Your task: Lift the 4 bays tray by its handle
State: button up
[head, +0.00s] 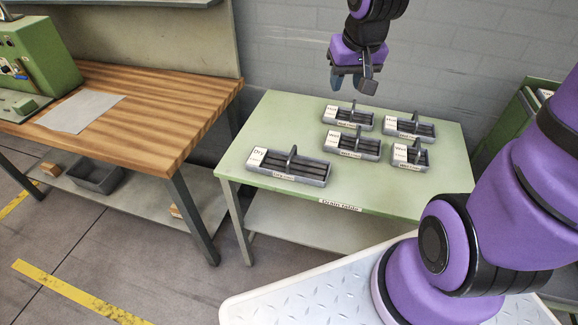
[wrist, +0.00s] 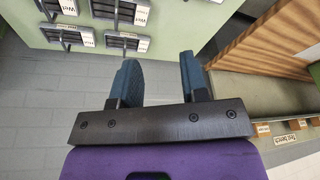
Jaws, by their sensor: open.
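Several dark grey trays with upright central handles and white labels stand on the green table. The largest-looking one, labelled "Dry" (head: 312,180), is at the front left. Others are a back-left tray (head: 362,128), a back-right tray (head: 424,138), a middle tray (head: 365,155) and a small right tray (head: 411,166). I cannot tell by bay count which is the 4 bays tray. My gripper (head: 353,84) is open and empty, above and behind the back-left tray, apart from all trays. In the wrist view its blue fingers (wrist: 158,66) are spread, with trays at the upper left.
The green table (head: 252,143) has bare room along its left and front right. A wooden workbench (head: 150,100) with a green machine (head: 38,55) stands to the left. A grey wall (head: 290,55) is behind the table. A green cabinet (head: 508,125) is at the right.

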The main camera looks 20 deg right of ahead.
jog(key=w+f+m+y, duration=0.2)
jog(key=w+f, duration=0.4)
jog(key=f, duration=0.6)
jog(key=m+y, duration=0.3)
send_near(292, 151)
jog(key=shift+m+t+y, duration=0.3)
jog(key=shift+t, duration=0.1)
jog(key=x, duration=0.5)
jog(key=shift+s+d+f, duration=0.1)
jog(key=shift+s+d, duration=0.05)
jog(key=shift+d, duration=0.05)
jog(key=shift+s+d+f+x, duration=0.1)
jog(key=shift+x, duration=1.3)
jog(key=shift+s+d+f+x, duration=0.1)
jog(key=shift+d+x, duration=0.05)
jog(key=shift+x, duration=1.25)
grip_shut()
